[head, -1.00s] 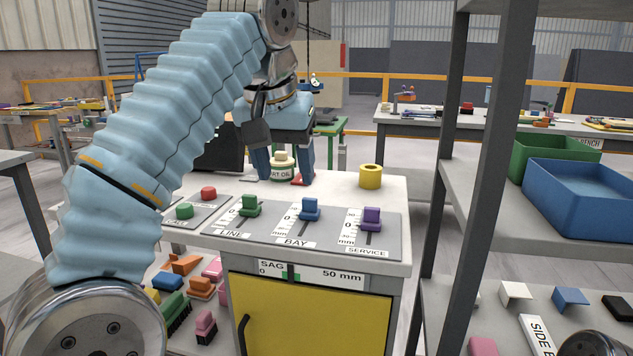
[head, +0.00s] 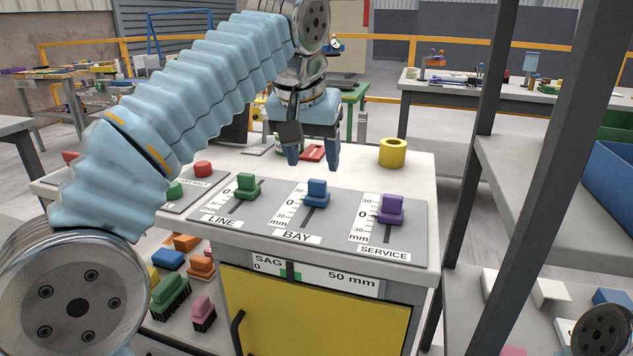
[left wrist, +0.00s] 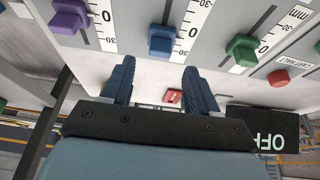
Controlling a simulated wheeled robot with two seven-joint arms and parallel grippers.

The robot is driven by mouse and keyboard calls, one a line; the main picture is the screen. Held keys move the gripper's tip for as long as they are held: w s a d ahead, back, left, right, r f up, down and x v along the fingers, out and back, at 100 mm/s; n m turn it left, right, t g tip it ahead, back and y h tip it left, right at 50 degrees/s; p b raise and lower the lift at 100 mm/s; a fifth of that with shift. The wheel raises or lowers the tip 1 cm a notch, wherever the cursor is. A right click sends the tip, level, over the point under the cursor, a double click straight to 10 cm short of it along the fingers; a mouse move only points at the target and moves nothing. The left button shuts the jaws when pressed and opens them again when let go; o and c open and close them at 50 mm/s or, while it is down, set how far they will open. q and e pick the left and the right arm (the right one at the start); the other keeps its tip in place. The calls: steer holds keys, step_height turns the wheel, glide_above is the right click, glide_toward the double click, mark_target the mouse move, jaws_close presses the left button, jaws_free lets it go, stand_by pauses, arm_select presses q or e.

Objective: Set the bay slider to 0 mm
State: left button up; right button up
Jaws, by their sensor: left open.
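The blue bay slider knob (head: 317,192) stands on the grey panel between the green line slider (head: 246,186) and the purple service slider (head: 390,209). Its scale, marked 30, 0 and -30 mm, lies to its left, and the knob is near the upper half, a little above the 0 mark. In the left wrist view the blue knob (left wrist: 162,40) is ahead of the fingers. My left gripper (head: 313,163) is open and empty, above the panel's far edge behind the blue knob, apart from it. My right gripper is not in view.
A yellow ring (head: 392,152) stands on the white cabinet top at the right rear. A red piece (head: 313,153) lies behind my left gripper. A red button (head: 203,169) is left of the panel. A grey shelf post (head: 480,120) rises at the right.

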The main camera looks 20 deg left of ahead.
mark_target(317, 181)
arm_select(q)
steer(key=b+x, duration=0.1)
steer(key=x, duration=0.4)
steer(key=shift+w+f, duration=0.1)
steer(key=shift+f, duration=0.2)
jaws_close()
